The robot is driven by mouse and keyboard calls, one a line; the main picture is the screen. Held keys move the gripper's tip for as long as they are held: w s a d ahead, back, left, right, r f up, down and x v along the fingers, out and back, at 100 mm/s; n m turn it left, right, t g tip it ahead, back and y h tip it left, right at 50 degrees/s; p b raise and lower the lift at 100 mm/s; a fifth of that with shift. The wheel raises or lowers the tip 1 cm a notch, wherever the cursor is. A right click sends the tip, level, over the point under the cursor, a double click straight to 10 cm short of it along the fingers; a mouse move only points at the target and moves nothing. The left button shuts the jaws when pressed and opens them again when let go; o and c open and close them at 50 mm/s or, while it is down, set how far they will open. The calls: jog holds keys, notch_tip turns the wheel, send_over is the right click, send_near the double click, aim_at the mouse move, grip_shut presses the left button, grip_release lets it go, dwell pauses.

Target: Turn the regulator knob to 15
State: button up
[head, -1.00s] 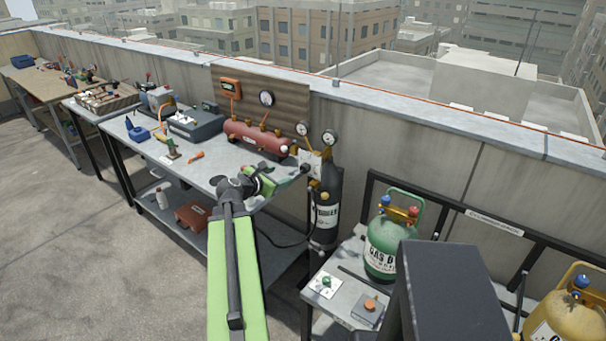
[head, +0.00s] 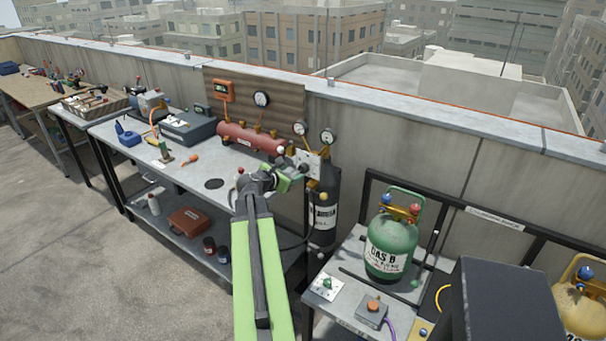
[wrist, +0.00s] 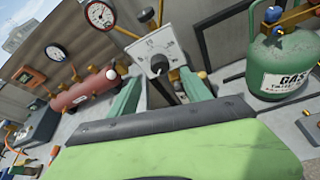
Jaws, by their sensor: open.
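The regulator knob (wrist: 159,66) is a dark round knob on a pale dial plate (wrist: 150,47) with a printed scale. In the wrist view it lies ahead, between and beyond my open fingers. The scale numbers are too small to read. In the head view the dial plate (head: 309,164) stands at the bench's right end, by the dark cylinder (head: 325,205). My gripper (head: 298,170) is close in front of the plate and partly hides the knob. In the wrist view my gripper (wrist: 158,98) has its green fingers apart with nothing between them. I cannot tell any touch.
Two gauges (head: 300,129) (head: 328,137) rise above the plate. A red tank (head: 252,138) lies along the bench's back. A green gas bottle (head: 392,245) stands on the lower table at right. The bench (head: 215,165) has clear space in front of the tank.

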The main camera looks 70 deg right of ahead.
aim_at(301, 169)
jog(key=b+x, duration=0.3)
jog(key=x, duration=0.7)
jog(key=shift+w, duration=0.15)
